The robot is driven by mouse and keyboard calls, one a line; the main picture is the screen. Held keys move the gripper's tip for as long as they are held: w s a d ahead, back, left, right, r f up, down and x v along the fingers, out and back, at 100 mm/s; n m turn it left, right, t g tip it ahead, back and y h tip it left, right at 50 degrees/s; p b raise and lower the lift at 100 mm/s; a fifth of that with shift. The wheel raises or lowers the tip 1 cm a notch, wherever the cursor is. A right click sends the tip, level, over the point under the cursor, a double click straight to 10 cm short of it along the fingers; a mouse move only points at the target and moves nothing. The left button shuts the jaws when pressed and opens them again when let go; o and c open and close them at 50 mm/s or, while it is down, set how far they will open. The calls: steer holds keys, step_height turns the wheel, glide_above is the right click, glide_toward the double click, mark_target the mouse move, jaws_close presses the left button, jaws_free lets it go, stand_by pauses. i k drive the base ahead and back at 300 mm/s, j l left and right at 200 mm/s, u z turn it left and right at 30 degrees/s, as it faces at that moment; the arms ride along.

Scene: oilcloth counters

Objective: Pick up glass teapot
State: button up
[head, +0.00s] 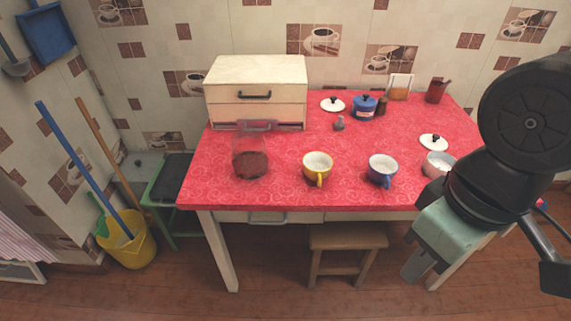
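A see-through glass vessel, which looks like the glass teapot (251,158), stands on the left part of the red table near its front edge. Its lower part looks dark red; its clear outline is faint, and I cannot make out a handle or spout. My gripper (415,268) hangs at the right, in front of the table and lower in the picture than its front edge. It is well apart from the glass vessel. Its fingers are seen from the side, so I cannot tell whether they are open or shut.
The red table (280,140) holds a yellow cup (317,166), a blue-grey cup (382,168), a white pot (437,163) and a blue pot (364,107). A bread box (257,92) stands behind the glass vessel. A stool (347,238) sits below.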

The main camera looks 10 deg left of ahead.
mark_target(250, 157)
steer(key=i+j+u, duration=0.15)
steer(key=u, duration=0.3)
steer(key=i+j+u, duration=0.15)
steer(key=u, duration=0.3)
steer(key=i+u, duration=0.2)
steer(key=u, duration=0.25)
